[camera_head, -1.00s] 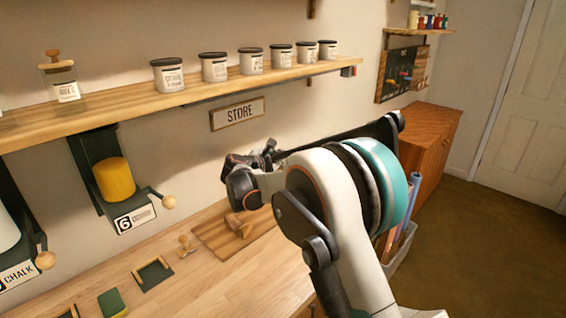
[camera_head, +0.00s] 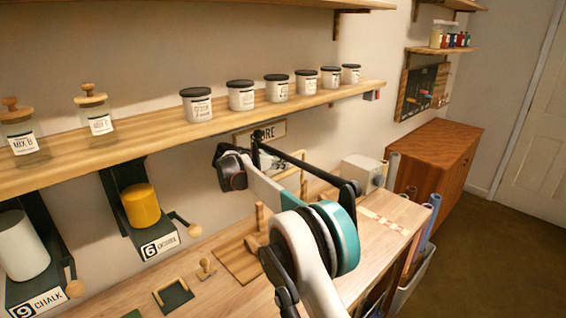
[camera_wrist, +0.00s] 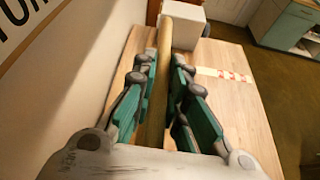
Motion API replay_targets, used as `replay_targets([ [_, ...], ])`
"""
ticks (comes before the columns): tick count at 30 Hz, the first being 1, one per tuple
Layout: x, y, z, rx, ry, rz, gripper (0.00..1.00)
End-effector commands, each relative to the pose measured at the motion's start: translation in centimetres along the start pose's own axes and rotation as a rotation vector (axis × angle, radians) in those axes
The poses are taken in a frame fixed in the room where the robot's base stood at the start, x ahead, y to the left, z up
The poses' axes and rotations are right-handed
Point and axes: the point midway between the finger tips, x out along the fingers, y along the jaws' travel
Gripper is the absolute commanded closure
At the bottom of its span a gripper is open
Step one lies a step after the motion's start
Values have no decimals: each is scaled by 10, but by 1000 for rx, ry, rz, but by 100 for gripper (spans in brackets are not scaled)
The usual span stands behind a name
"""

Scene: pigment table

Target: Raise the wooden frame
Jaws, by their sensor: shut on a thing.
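The wooden frame (camera_head: 291,163) shows in the head view as pale bars beyond my arm, above the bench. In the wrist view one long bar of the frame (camera_wrist: 153,110) runs between the green finger pads. My gripper (camera_wrist: 166,75) is shut on that bar. In the head view my gripper (camera_head: 268,160) is partly hidden behind my arm, below the wall shelf and in front of the STORE sign. I cannot tell from these views whether any part of the frame touches the bench.
A brown board (camera_head: 240,264) with wooden posts lies on the bench below. A white box (camera_head: 362,174) stands on the bench to the right, near a red-and-white strip (camera_head: 385,220). A shelf (camera_head: 150,132) with jars runs above. An orange cabinet (camera_head: 440,155) stands beyond.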

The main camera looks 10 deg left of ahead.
Motion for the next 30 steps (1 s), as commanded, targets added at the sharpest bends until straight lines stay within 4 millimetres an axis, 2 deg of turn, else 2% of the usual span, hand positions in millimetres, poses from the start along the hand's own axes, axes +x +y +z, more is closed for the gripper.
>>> replay_targets([
  [20, -1, 3, 0, 1, 0, 5, 100],
  [21, -1, 3, 0, 1, 0, 5, 81],
  [23, -1, 3, 0, 1, 0, 5, 67],
  [30, 0, 2, 0, 1, 0, 2, 67],
])
